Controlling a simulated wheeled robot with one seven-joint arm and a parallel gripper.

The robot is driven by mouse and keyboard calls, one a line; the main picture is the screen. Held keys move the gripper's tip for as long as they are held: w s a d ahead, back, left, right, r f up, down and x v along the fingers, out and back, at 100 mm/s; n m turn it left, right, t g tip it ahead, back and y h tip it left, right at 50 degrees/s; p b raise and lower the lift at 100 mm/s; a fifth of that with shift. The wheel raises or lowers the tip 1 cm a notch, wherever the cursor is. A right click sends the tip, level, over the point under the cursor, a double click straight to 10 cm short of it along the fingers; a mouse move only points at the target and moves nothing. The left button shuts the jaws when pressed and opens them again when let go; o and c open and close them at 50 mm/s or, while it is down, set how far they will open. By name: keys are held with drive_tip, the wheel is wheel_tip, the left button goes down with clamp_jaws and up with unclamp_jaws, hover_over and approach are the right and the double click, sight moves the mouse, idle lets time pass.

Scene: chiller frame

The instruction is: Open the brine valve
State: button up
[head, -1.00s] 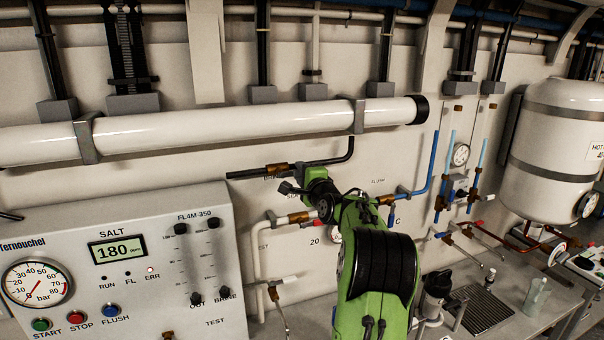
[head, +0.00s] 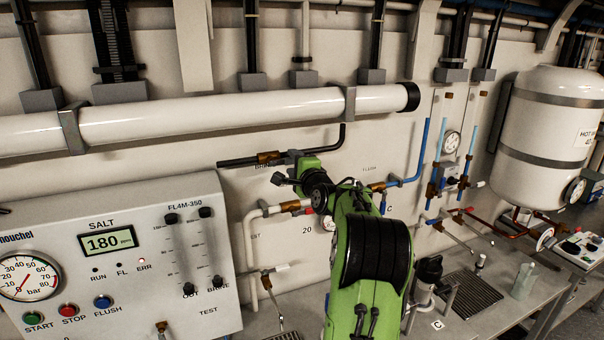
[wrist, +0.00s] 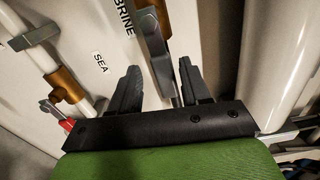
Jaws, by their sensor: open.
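The brine valve is a bronze body (head: 268,157) on the black pipe high on the wall, above the partly hidden BRINE label. In the wrist view its bronze part (wrist: 150,8) is at the top, beside the BRINE label (wrist: 124,16). A flat grey lever (wrist: 154,42) runs down from it into the gap between my fingers. My gripper (wrist: 160,72) is open, with one dark finger on each side of the lever. I cannot tell whether either finger touches it. In the head view my gripper (head: 284,181) is small and dark, just below the valve.
Close below is the sea valve (head: 291,206) on a white pipe; its SEA label (wrist: 101,62) shows in the wrist view. A big white tube (head: 220,112) runs above. The control panel (head: 110,285) stands at left, a white tank (head: 548,140) at right.

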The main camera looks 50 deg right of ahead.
drive_tip(key=b+v, duration=0.4)
drive_tip(key=v, duration=1.1)
drive_tip(key=shift+d, duration=0.1)
